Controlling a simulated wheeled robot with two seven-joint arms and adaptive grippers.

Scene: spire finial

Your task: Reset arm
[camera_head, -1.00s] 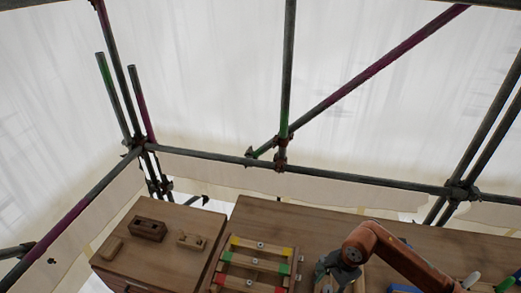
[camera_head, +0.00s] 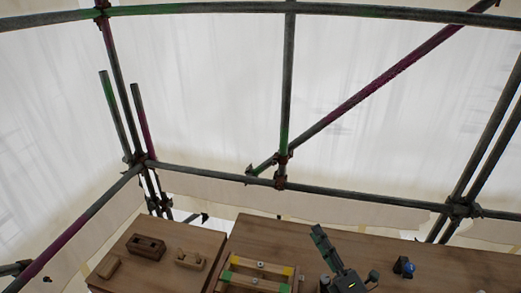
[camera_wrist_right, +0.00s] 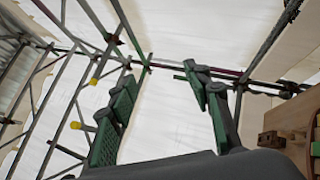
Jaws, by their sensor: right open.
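My right gripper (camera_head: 318,232) stands over the near edge of the wooden workbench (camera_head: 450,265) in the head view, its fingers pointing up. In the wrist view the right gripper (camera_wrist_right: 160,75) shows two green-and-grey fingers spread apart with nothing between them. Only scaffolding and pale sheeting lie beyond the fingers. My left gripper is in neither view.
A wooden rack with yellow and green ends (camera_head: 262,264) lies left of the gripper. A side table holds a dark slotted block (camera_head: 147,246), a light block (camera_head: 190,259) and a small block (camera_head: 108,267). A blue item (camera_head: 403,267) sits right. Scaffold poles (camera_head: 320,188) cross behind.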

